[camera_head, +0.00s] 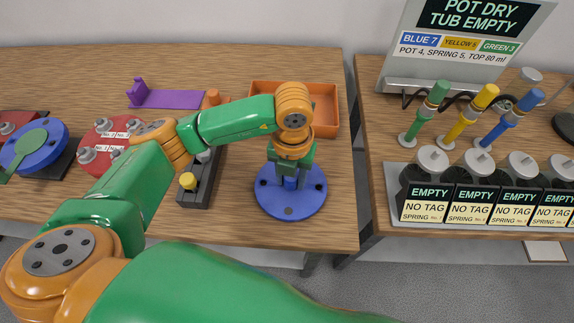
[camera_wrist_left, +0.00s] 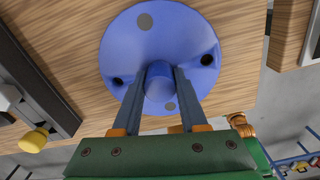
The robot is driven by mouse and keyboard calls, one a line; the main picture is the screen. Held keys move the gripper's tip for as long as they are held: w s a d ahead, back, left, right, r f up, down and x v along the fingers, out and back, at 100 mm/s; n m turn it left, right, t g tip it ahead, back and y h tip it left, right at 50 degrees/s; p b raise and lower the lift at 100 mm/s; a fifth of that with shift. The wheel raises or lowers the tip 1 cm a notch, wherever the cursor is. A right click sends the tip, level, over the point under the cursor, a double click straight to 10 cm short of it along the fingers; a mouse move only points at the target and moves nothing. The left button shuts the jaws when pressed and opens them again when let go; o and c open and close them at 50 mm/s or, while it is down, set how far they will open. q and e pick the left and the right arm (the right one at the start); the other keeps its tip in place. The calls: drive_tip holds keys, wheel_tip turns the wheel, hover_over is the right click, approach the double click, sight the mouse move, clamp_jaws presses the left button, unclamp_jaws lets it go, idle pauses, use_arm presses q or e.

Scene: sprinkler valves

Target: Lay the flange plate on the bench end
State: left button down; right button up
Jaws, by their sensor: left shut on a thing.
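The blue round flange plate (camera_head: 304,202) is at the right end of the left wooden bench (camera_head: 230,225), near its front corner. It looks flat, with a raised boss in its middle and small holes around it. It also shows in the left wrist view (camera_wrist_left: 158,40), over the wood. My left gripper (camera_head: 291,181) points down from above and is shut on the boss, with a finger on each side in the left wrist view (camera_wrist_left: 159,88). I cannot tell whether the plate touches the bench or hangs just above it. My right gripper is not in view.
An orange tray (camera_head: 326,110) lies behind the plate. A dark rack with a yellow knob (camera_head: 188,181) stands to its left. A red flange (camera_head: 100,135) and another blue disc (camera_head: 42,150) are farther left. A gap separates the right bench (camera_head: 375,130), which holds several black pots.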

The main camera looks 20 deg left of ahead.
use_arm(q)
drive_tip(key=shift+f, duration=0.1)
drive_tip(key=shift+c, duration=2.2)
unclamp_jaws()
drive_tip(key=shift+s, duration=0.1)
drive_tip(key=shift+r, duration=0.3)
wheel_tip(320, 180, up, 12)
drive_tip(key=shift+f, duration=0.15)
